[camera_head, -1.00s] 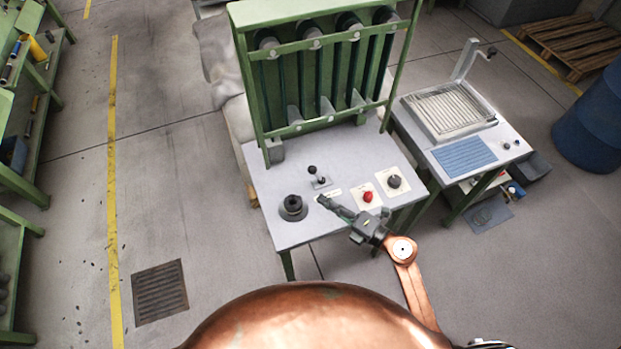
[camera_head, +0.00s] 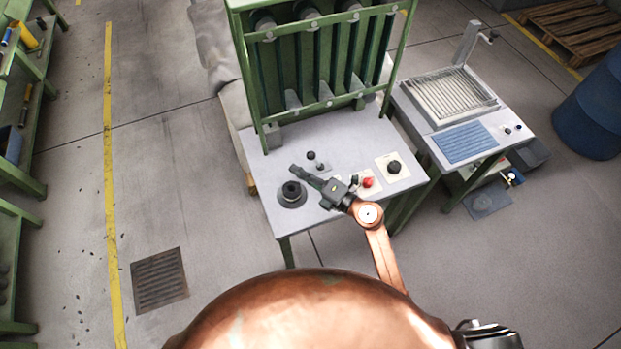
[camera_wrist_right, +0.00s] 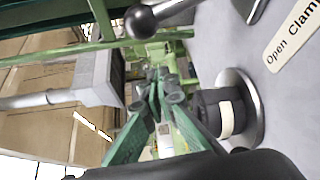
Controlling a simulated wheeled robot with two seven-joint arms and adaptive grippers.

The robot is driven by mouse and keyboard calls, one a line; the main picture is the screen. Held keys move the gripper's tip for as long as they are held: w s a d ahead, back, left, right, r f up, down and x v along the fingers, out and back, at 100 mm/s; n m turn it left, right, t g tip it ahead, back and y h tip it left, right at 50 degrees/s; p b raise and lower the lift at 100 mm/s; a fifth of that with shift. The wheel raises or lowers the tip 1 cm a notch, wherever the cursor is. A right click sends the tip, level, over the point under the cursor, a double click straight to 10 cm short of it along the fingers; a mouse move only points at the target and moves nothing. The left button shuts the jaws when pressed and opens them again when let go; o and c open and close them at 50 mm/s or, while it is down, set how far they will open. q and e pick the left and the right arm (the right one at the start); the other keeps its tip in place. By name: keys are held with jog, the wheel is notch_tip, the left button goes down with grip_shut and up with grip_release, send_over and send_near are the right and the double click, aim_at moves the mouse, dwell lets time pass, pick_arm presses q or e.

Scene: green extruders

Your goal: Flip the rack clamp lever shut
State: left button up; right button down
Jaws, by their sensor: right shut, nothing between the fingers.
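The rack clamp lever, with a black ball knob (camera_head: 311,156), stands on the grey bench top below the green rack. In the right wrist view a metal lever with a black ball (camera_wrist_right: 140,21) reaches in at the top, by a label partly reading "Open Clam". A second ball knob (camera_head: 320,167) stands close by. My right gripper (camera_head: 293,168) is shut and empty, just left of the levers and above the black round knob in the picture. In the right wrist view its fingers (camera_wrist_right: 163,78) lie below the ball, apart from it. My left gripper is not in view.
The black round knob (camera_head: 291,193) stands close to my right gripper. A red button (camera_head: 368,182) and a black dial (camera_head: 393,167) are on the right of the bench. The green rack (camera_head: 320,60) rises behind. The bench's left part is clear.

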aim_at(315, 161)
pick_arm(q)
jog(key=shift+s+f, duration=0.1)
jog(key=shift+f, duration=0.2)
pick_arm(e)
jog(key=shift+w+d+r, duration=0.1)
jog(key=shift+w+d, duration=0.2)
jog(key=shift+d, duration=0.3)
jog(key=shift+w+d+r, duration=0.15)
jog(key=shift+w+d, duration=0.1)
jog(key=shift+d, duration=0.4)
jog(key=shift+w+d+r, duration=0.1)
jog(key=shift+w+d, duration=0.2)
jog(key=shift+d, duration=0.3)
